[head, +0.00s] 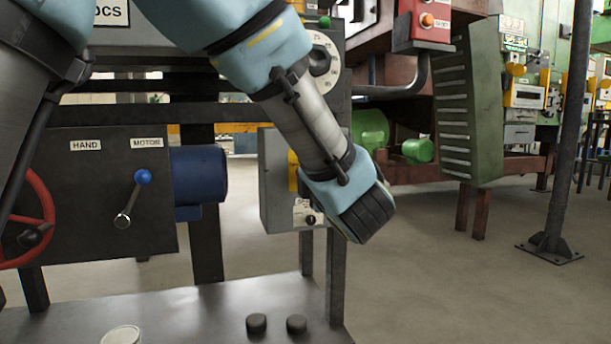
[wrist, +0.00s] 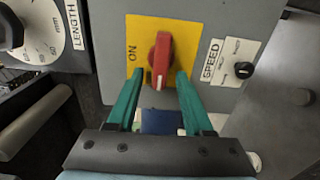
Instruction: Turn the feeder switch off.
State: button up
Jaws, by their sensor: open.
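A red switch handle (wrist: 160,58) stands on a yellow plate (wrist: 185,50) on a grey box, in the wrist view. The handle lies up and down in that picture, with a white mark at its lower end. The word ON is printed on the plate to its left. My gripper (wrist: 160,74) is open, with one teal finger on each side of the handle's lower part. I cannot tell whether either finger touches it. In the head view a strip of the yellow plate (head: 293,172) shows; my arm hides the red handle and the fingers.
A SPEED knob (wrist: 244,69) sits right of the plate in the wrist view, and a LENGTH dial (wrist: 12,32) at the far left. A blue-knobbed lever (head: 142,177) and a red handwheel (head: 30,215) are left in the head view.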

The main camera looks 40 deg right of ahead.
jog(key=p+v, duration=0.2)
jog(key=v, duration=0.8)
jog(key=shift+s+a, duration=0.15)
jog(key=shift+s, duration=0.2)
